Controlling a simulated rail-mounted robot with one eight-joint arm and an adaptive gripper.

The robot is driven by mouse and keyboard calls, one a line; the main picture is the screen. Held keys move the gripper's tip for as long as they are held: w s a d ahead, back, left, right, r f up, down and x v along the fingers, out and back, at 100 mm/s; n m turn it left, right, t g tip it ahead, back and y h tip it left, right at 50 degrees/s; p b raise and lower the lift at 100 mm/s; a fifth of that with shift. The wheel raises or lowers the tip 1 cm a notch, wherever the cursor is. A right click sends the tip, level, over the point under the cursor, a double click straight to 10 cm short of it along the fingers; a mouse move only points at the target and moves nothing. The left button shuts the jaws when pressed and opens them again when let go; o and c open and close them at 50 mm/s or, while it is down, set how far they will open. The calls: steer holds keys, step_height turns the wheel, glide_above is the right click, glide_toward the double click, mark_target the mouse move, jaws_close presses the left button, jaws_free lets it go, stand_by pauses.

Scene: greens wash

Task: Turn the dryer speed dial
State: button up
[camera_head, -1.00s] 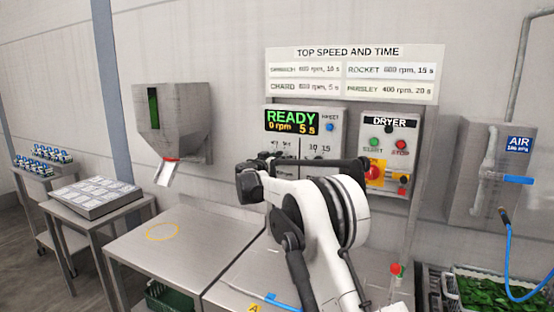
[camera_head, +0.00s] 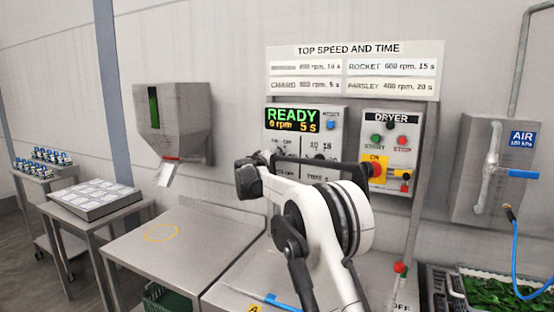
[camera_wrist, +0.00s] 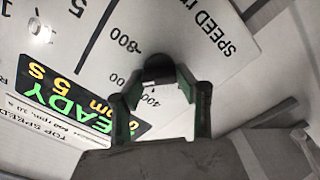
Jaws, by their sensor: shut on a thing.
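The speed dial is a black knob (camera_wrist: 158,68) on a pale panel in the wrist view, between printed 400 and 800 marks and near upside-down SPEED lettering. My gripper (camera_wrist: 160,84) is shut on this knob, with one dark green-edged finger on either side. The knob's pointer cannot be made out. In the head view my arm hides the gripper and part of the control panel. The display (camera_head: 292,120) above the dials reads READY, 0 rpm, 5 s.
To the right is the DRYER box (camera_head: 391,122) with green start, red stop and a red-yellow switch (camera_head: 376,168). A speed chart (camera_head: 352,72) hangs above. A steel table (camera_head: 195,240) stands at front left. An air box with a blue handle (camera_head: 518,173) is at right.

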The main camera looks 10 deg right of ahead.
steer(key=shift+n, duration=0.8)
steer(key=o, duration=1.1)
steer(key=shift+a, duration=0.1)
steer(key=v, duration=1.2)
